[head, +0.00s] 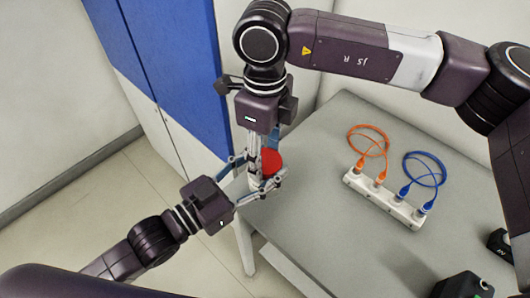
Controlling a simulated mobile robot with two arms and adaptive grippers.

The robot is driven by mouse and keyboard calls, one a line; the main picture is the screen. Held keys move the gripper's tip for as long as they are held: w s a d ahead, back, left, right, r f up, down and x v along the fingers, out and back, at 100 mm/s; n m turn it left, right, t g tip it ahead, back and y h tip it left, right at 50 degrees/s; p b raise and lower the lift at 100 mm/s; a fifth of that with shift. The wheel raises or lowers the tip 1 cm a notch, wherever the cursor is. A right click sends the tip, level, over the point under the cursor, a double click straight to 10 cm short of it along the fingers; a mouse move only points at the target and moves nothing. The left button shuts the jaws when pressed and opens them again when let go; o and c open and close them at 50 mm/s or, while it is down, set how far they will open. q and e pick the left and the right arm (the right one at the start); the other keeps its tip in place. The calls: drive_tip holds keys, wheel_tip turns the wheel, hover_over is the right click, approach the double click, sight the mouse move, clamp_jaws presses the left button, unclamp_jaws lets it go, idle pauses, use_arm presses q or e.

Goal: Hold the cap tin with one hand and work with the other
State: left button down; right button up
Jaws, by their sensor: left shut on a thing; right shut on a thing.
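The cap tin (254,183), a small pale cylinder, shows between the fingers of my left gripper (258,180) near the table's left corner. That gripper reaches in from the lower left and is shut on the tin. A round red lid (272,161) shows just above and right of the tin, partly covered by fingers. My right gripper (263,163) points down from above and is shut at the red lid. The fingers of both grippers overlap here, so the exact contacts are hidden. I cannot tell whether the lid touches the tin.
A white power strip (383,198) lies on the grey table (320,235), with an orange cable (369,141) and a blue cable (425,169) plugged in. Black boxes (463,286) stand at the lower right. A blue and white cabinet (170,60) stands behind. The table's front middle is clear.

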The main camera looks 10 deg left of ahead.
drive_tip(key=o, duration=1.3)
drive_tip(key=shift+r, duration=0.1)
wheel_tip(320, 180, up, 4)
drive_tip(key=shift+r, duration=0.2)
drive_tip(key=shift+c, duration=0.3)
wheel_tip(320, 180, up, 3)
drive_tip(key=m, duration=0.3)
drive_tip(key=shift+f, duration=0.1)
wheel_tip(320, 180, down, 7)
drive_tip(key=shift+f, duration=0.2)
drive_tip(key=shift+c, duration=0.2)
